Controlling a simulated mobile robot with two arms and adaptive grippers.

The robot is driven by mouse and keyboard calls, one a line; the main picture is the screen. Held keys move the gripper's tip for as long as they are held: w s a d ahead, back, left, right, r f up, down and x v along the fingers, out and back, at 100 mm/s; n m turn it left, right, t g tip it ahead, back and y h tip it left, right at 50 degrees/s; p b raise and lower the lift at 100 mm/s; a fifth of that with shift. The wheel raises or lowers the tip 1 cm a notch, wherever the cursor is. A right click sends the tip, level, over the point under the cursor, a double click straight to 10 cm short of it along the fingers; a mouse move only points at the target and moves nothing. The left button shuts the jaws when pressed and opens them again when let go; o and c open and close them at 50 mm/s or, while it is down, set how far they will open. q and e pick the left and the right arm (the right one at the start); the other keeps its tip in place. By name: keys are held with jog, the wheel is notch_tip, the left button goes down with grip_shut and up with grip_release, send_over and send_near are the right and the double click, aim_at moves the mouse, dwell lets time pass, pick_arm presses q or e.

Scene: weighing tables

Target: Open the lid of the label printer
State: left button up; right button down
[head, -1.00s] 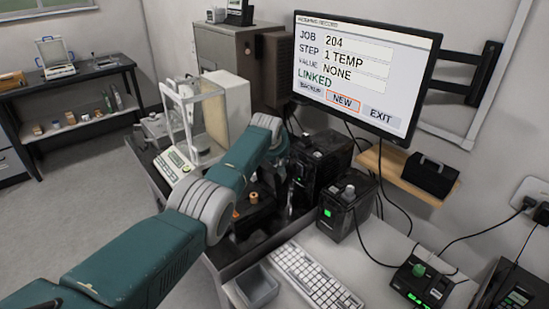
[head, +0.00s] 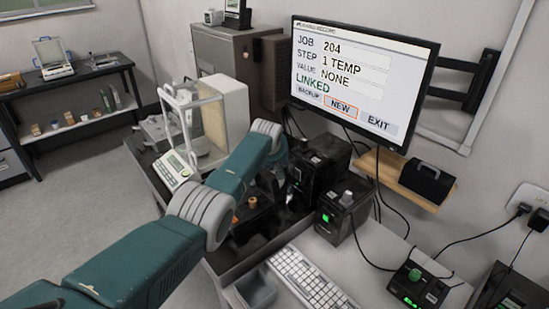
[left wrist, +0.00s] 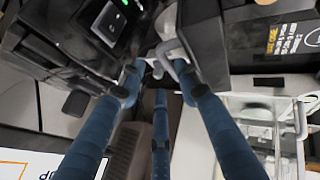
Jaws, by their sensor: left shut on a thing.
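A black machine (head: 318,168), probably the label printer, stands on the counter by the wall. Beside it is a smaller black unit (head: 343,211) with a green display. My left arm reaches toward them in the head view, where its gripper is hidden or too dark to make out. In the left wrist view my left gripper (left wrist: 160,70) has its blue fingers closed around a grey handle-like piece (left wrist: 163,53). This piece is between a black housing with a green light (left wrist: 112,20) and a dark panel (left wrist: 205,42). I cannot tell how far the lid is raised. My right gripper is not in view.
A balance (head: 177,168) with a clear draft shield stands left of the arm. A grey tray (head: 256,290) and a keyboard (head: 310,277) lie in front. The monitor (head: 362,78) overhangs the back. Cables hang below it.

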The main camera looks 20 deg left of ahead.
pick_arm(q)
jog(key=d+r+p, duration=0.4)
jog(key=r+p, duration=0.5)
jog(key=p, duration=0.1)
jog(key=shift+s+d+r, duration=0.2)
jog(key=shift+r, duration=0.05)
dwell(0.6)
